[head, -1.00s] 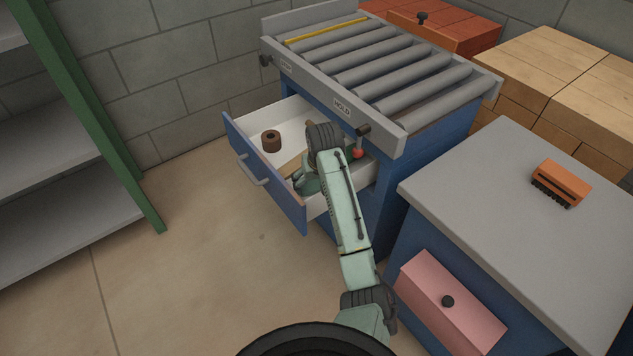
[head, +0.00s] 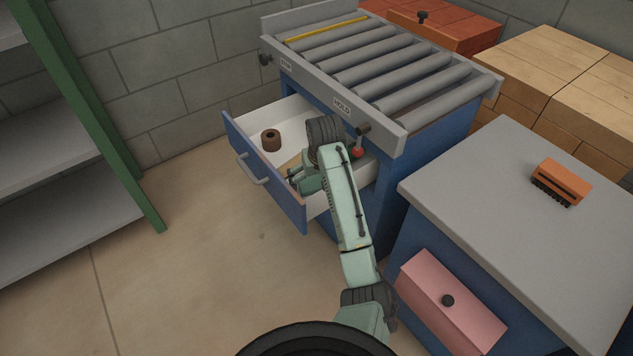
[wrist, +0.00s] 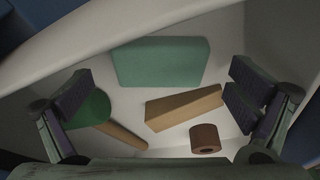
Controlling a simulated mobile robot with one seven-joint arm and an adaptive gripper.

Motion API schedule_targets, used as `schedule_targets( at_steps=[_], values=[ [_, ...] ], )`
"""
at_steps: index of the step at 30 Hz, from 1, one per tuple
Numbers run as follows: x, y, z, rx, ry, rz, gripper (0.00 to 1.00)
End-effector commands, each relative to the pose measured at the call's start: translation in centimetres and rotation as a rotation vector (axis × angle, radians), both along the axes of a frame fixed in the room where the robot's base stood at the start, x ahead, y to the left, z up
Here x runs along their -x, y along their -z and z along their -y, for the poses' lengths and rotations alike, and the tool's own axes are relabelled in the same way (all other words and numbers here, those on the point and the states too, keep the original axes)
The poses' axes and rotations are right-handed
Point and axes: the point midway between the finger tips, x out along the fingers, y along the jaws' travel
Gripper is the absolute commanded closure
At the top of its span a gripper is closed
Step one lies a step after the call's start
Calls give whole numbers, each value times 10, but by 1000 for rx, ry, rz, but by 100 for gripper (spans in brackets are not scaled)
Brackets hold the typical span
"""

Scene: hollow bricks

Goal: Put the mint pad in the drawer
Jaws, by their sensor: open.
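The mint pad (wrist: 160,62), a flat green block, lies on the white floor of the drawer in the wrist view. In the head view my arm hides it. The drawer (head: 262,172) is pulled out, with a blue front, a grey handle and a white inside. My gripper (wrist: 162,82) is open and empty; its dark fingers stand wide apart, with the pad showing beyond and between them, apart from it. In the head view my gripper (head: 296,177) is low over the drawer's near part.
The drawer also holds a brown roll (head: 270,140), a tan wedge (wrist: 184,107) and a dark green tool with a wooden handle (wrist: 124,136). The roller table (head: 365,65) overhangs the drawer's back. A grey-topped cabinet (head: 500,220) with an orange brush (head: 562,183) stands right.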

Motion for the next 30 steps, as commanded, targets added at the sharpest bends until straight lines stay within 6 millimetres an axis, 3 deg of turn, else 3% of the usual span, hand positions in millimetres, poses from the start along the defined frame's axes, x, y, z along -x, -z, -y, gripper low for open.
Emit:
schedule_targets(
  at_steps=[6,10,30],
  values=[
    [10,-36,2,0,-1,4,0],
    [14,-47,3,0,0,2,0],
    [15,-51,4,0,0,0,0]
  ],
)
